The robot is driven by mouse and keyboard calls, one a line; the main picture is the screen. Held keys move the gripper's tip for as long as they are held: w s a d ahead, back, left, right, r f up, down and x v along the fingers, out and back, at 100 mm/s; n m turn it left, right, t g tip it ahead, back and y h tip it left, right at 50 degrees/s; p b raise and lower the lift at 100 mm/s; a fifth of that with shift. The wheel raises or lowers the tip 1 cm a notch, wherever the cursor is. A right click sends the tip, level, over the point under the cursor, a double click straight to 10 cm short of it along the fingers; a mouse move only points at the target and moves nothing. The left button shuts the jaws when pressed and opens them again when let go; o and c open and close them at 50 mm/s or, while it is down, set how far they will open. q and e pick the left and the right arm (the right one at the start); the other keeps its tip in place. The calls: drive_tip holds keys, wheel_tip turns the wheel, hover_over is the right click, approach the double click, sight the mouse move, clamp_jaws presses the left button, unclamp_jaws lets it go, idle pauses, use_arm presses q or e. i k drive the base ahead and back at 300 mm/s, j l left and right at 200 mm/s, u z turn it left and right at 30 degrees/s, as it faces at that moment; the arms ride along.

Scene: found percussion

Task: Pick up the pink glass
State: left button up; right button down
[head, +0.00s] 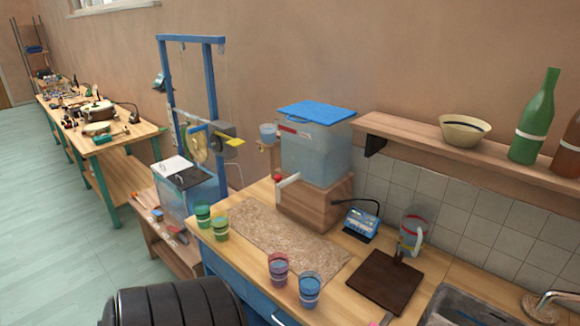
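The pink glass (278,268) stands upright near the front edge of the wooden counter (343,290), in the lower middle of the head view. It is see-through and has a bluish band. A blue glass (310,290) stands close to its right, a little nearer to me. Two green glasses, one farther back (203,216) and one nearer (220,229), stand at the counter's left end. Neither of my grippers shows in the head view.
A speckled mat (285,238) lies behind the pink glass. A clear tank with a blue lid (316,112) stands behind. A black ribbed drum-like object (178,304) is at lower left.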

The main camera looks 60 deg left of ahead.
sight(278, 262)
drive_tip(key=u, duration=2)
